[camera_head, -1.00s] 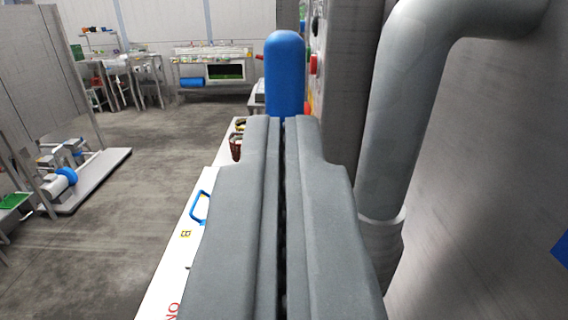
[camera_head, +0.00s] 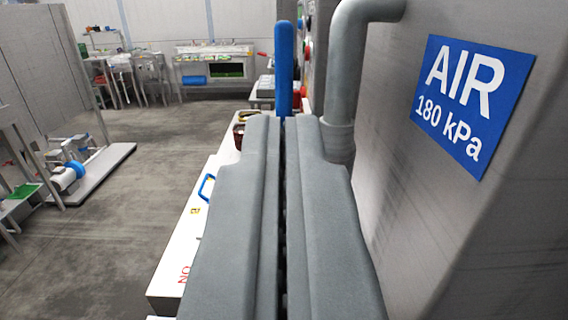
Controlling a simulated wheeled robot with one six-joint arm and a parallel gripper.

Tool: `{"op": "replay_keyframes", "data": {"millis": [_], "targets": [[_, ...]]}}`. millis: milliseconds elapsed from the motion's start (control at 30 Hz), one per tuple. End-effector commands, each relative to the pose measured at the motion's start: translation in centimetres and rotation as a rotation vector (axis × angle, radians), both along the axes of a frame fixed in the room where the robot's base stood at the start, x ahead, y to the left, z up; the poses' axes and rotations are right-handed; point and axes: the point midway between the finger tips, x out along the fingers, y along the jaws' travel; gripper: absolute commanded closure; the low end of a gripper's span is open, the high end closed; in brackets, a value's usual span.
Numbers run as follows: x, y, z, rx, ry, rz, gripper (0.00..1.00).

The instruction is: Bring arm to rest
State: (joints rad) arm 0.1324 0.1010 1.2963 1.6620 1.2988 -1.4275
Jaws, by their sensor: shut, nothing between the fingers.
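My gripper (camera_head: 283,122) fills the lower middle of the view, its two grey fingers shut together with nothing between them. It points forward along a white surface, beside a grey machine wall. A blue upright bar (camera_head: 284,68) stands just beyond the fingertips in the picture. I cannot tell whether they touch.
A grey pipe (camera_head: 344,85) and a wall with a blue "AIR 180 kPa" sign (camera_head: 474,104) stand close on the right. A white bench (camera_head: 176,272) with a blue handle (camera_head: 206,187) lies left of my gripper. Open floor (camera_head: 110,235) extends further left.

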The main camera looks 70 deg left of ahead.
Motion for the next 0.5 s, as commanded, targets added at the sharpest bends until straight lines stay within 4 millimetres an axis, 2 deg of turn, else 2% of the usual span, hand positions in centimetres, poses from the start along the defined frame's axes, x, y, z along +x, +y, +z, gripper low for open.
{"op": "replay_keyframes", "data": {"millis": [100,200,500], "targets": [[-0.6,-1.7,-0.1,0.001,0.001,-0.003,1.00],[-1.0,-2.5,-0.1,0.000,0.001,-0.001,1.00],[-1.6,-3.1,-0.1,-0.006,0.012,-0.008,1.00]]}}
